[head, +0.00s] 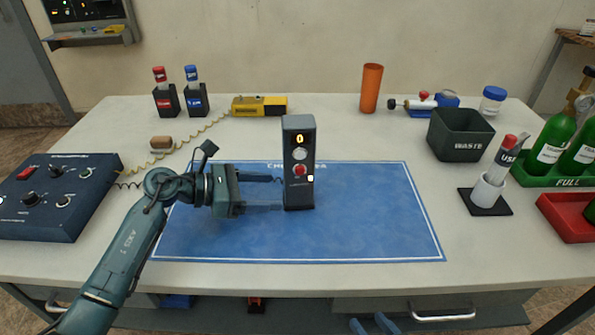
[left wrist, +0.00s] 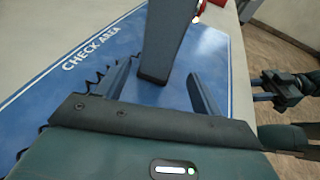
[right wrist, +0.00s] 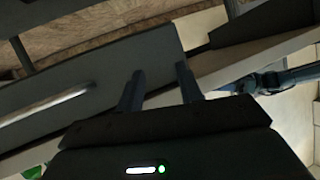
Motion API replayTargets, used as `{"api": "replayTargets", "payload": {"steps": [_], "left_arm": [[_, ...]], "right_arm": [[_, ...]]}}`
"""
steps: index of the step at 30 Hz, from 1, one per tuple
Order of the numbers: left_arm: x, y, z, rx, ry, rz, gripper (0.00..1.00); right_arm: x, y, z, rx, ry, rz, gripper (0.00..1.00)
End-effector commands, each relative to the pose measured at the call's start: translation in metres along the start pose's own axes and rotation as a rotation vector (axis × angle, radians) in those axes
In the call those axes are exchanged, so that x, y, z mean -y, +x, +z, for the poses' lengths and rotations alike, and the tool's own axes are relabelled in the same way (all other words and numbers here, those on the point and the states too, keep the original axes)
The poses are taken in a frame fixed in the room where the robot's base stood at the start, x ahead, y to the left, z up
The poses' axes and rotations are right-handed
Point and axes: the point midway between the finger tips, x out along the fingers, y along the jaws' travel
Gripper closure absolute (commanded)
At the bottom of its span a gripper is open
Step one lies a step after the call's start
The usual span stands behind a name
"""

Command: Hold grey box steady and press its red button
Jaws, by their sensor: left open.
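The grey box (head: 301,195) stands upright on the blue mat (head: 370,225). Its front has a display showing a yellow 0, a pale round part, and the red button (head: 299,170) below that. My left gripper (head: 282,192) is open at the box's left side, with its fingertips close to it. In the left wrist view the box (left wrist: 168,45) rises ahead of and between the open fingers (left wrist: 162,82); contact is unclear. My right gripper (right wrist: 158,80) is open and empty. Only its fingertips (head: 374,325) show at the head view's bottom edge, by the table front.
A dark blue console (head: 60,195) is at left, with a coiled cable to a yellow device (head: 260,105). Red and blue capped bottles, an orange cup (head: 371,88) and a waste bin (head: 460,135) stand behind. A white holder (head: 487,192) is right. The mat's right half is clear.

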Motion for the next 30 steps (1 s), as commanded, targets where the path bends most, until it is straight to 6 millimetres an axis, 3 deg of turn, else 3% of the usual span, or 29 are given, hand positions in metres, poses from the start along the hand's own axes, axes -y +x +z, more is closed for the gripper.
{"api": "replayTargets", "payload": {"steps": [6,12,26,30], "left_arm": [[0.0,0.035,-0.003,0.002,0.001,0.0,0.33],[0.0,0.056,-0.002,0.001,0.0,0.0,0.33],[0.0,0.066,0.0,0.001,-0.001,0.001,0.33],[0.0,0.066,0.0,0.001,-0.001,0.001,0.42]], "right_arm": [[-0.003,0.002,0.005,-0.018,-0.006,0.005,0.64],[-0.009,-0.005,0.0,-0.063,-0.018,0.023,0.64],[-0.008,-0.012,-0.001,-0.075,-0.027,0.025,0.64],[-0.008,-0.012,-0.001,-0.075,-0.027,0.024,0.64]]}}
